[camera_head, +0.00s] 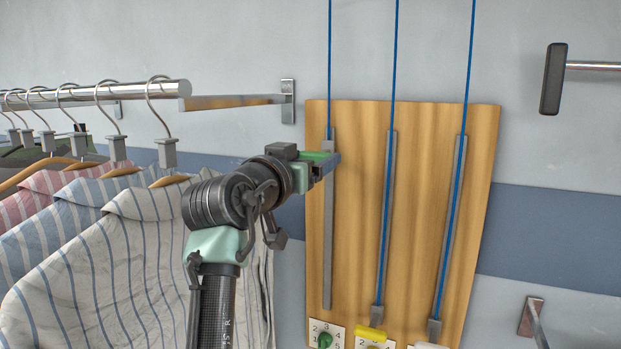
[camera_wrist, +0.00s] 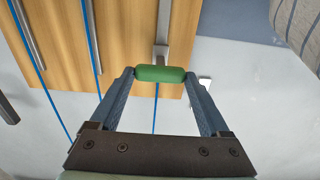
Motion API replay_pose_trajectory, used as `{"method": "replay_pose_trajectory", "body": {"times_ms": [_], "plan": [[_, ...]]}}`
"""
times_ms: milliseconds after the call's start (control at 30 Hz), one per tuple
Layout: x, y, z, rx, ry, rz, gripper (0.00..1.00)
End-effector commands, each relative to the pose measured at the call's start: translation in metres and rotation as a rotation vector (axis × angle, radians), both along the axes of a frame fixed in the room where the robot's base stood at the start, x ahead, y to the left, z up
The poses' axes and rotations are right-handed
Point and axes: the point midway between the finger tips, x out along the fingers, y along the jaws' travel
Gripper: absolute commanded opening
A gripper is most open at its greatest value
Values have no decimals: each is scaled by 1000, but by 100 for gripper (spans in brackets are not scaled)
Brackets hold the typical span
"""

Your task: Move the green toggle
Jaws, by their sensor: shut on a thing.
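My gripper (camera_head: 327,164) is at the upper end of the left metal track (camera_head: 328,230) on the wooden board (camera_head: 350,250). It is shut on the green toggle (camera_wrist: 160,74), a rounded bar lying crosswise between both fingertips in the wrist view. The toggle sits at the track near the board's edge. A blue cord (camera_head: 329,60) runs up from this track.
A yellow toggle (camera_head: 370,332) and a white toggle (camera_head: 430,346) sit at the bottom of the other two tracks. A green knob (camera_head: 324,340) on a numbered plate is below the left track. Striped shirts (camera_head: 130,260) hang from a rail (camera_head: 110,92) at left, close to my arm.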

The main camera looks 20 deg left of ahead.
Motion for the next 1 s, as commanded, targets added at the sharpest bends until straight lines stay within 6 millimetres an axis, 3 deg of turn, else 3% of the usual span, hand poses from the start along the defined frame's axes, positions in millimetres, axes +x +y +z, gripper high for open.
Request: {"method": "replay_pose_trajectory", "body": {"times_ms": [100,533,567,600,667,1000], "plan": [[0,0,10,1,1,0,0],[0,0,15,2,-3,1,0],[-1,0,16,2,-4,1,81],[-1,0,16,2,-4,1,89],[0,0,15,2,-2,0,99],[-4,1,9,1,7,0,100]]}}
